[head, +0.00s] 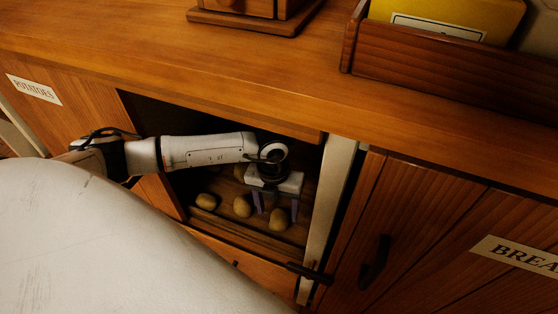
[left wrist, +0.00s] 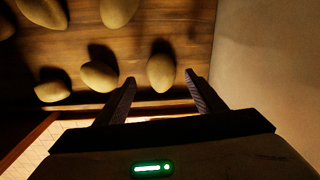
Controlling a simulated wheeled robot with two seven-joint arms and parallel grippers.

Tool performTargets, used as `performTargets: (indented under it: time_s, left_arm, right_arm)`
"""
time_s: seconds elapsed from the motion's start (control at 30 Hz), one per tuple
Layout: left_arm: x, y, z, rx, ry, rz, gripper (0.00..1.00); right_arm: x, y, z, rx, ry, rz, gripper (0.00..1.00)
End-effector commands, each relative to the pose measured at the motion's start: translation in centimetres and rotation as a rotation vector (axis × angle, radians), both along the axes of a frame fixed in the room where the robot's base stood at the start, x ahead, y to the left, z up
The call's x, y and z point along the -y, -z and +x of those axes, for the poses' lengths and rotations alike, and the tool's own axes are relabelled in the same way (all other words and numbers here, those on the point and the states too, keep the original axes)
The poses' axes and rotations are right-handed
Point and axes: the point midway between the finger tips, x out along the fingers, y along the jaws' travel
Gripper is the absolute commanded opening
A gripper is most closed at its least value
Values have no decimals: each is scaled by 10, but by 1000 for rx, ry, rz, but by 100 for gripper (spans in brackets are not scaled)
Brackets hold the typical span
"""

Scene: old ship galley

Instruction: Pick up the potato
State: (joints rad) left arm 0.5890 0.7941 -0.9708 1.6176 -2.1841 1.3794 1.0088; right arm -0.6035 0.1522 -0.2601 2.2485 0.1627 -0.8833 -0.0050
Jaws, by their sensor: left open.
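Several brown potatoes lie on the wooden floor of the open cupboard compartment. In the head view one potato (head: 279,220) is at the front right, with another potato (head: 242,206) beside it and a third (head: 206,201) at the left. My left gripper (head: 276,209) reaches into the compartment, pointing down, open and empty, over the front-right potato. In the left wrist view that potato (left wrist: 161,73) shows between and just beyond the two fingertips; I cannot tell whether they touch it. A neighbouring potato (left wrist: 100,76) lies just outside the left finger. My right gripper is not in view.
The counter (head: 200,55) overhangs the compartment. A pale upright post (head: 328,215) bounds it closely on the right, and a low front edge (head: 235,240) runs below. A closed door labelled for bread (head: 425,225) is farther right.

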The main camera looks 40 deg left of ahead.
Motion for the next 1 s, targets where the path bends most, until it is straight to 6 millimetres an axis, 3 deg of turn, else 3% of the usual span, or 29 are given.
performTargets:
  time_s: [0.03, 0.2, 0.5, 0.8, 1.0]
  left_arm:
    - [3, 13, -3, -3, 0, 0, 63]
    - [6, 34, -3, -1, -1, 0, 63]
    - [6, 37, -3, 0, 0, 1, 63]
    - [6, 37, -3, 1, 0, 0, 16]
    - [5, 36, -3, 1, 0, 0, 16]
  right_arm:
    - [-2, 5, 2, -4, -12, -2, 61]
    - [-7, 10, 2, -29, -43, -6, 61]
    - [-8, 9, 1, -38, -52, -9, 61]
    - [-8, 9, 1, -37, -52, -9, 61]
    - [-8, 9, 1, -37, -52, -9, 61]
